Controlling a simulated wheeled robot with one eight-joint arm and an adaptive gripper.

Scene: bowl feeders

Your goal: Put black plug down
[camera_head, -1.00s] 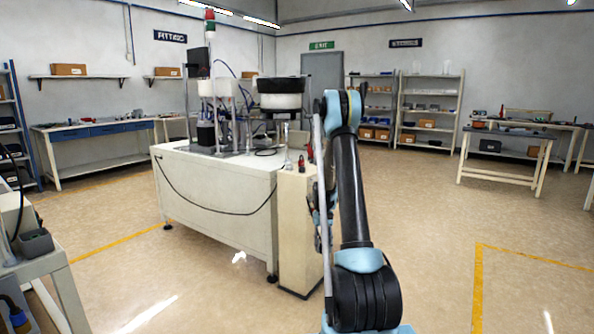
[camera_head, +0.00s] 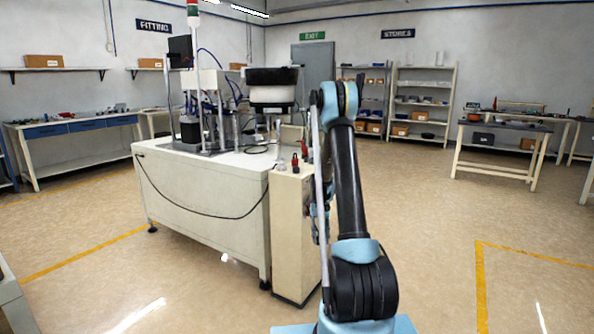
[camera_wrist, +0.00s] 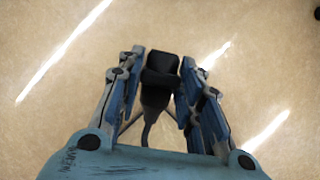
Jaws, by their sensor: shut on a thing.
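The black plug (camera_wrist: 158,76) is between the two fingers of my gripper (camera_wrist: 160,62) in the wrist view. My gripper is shut on it. A dark cable runs from the plug back toward my wrist. Below the plug I see only bare floor, with no surface close under it. In the head view my arm is folded in front of me at the middle right, and I cannot make out the plug there.
A white machine bench (camera_head: 200,205) with a bowl feeder (camera_head: 272,90) stands ahead to the left. A narrow cream cabinet (camera_head: 292,235) with small red-topped items adjoins it, near my arm. A workbench (camera_head: 505,130) stands back right. Open floor (camera_head: 420,240) lies to the right.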

